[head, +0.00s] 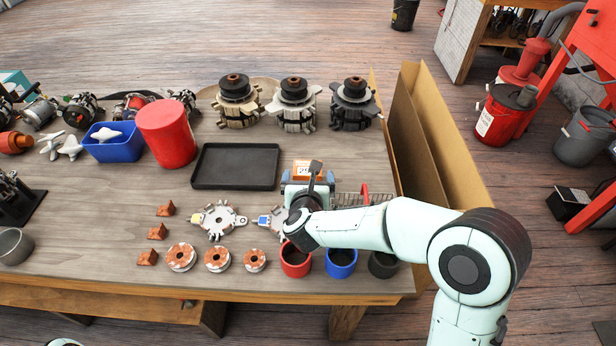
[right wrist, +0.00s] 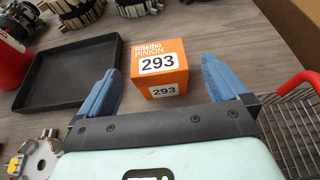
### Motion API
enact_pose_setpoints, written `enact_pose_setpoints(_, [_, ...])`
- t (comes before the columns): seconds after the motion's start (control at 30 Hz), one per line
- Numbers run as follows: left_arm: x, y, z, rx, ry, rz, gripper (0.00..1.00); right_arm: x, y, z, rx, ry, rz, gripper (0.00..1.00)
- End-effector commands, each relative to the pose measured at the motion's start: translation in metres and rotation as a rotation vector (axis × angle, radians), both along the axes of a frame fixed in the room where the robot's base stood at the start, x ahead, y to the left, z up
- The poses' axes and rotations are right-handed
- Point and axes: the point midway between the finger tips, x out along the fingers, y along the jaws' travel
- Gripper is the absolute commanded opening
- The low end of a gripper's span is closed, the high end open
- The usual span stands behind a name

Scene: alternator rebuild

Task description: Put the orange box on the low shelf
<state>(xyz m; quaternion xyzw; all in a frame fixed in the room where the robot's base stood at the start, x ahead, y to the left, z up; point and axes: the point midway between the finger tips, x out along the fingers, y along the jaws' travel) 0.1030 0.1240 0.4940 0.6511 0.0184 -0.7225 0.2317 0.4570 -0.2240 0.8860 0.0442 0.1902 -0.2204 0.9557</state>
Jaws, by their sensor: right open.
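The orange box (head: 307,167) stands on the table to the right of the black tray. In the right wrist view the orange box (right wrist: 160,52) shows white labels reading 293. My right gripper (head: 308,178) is open, reaching over the table from the right. In the right wrist view its blue fingers (right wrist: 160,66) point at the box, one on each side, with visible gaps. The box is not gripped. A wooden board (head: 130,302), perhaps the low shelf, shows below the table's front edge at left. My left gripper is out of view.
The black tray (head: 236,166) lies left of the box. A wire basket with a red handle (right wrist: 296,108) is close to the right finger. Red, blue and dark cups (head: 341,262) stand at the front edge. An open cardboard box (head: 440,150) stands at the table's right end.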

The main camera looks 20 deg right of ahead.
Motion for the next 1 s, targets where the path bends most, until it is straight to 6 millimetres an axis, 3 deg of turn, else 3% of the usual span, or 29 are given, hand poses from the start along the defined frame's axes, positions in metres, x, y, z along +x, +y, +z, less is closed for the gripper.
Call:
enact_pose_setpoints(0.6, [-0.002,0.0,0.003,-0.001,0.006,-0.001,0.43,0.061,-0.026,-0.03,-0.001,0.0,0.0,1.0])
enact_pose_setpoints(0.9, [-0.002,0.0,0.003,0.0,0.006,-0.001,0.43,0.067,-0.029,-0.033,0.0,0.0,0.001,1.0])
enact_pose_setpoints(0.93, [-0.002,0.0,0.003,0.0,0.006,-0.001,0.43,0.067,-0.029,-0.033,0.0,0.0,0.001,0.97])
enact_pose_setpoints(1.0, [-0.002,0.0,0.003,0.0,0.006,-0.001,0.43,0.066,-0.028,-0.033,0.0,0.0,0.001,0.74])
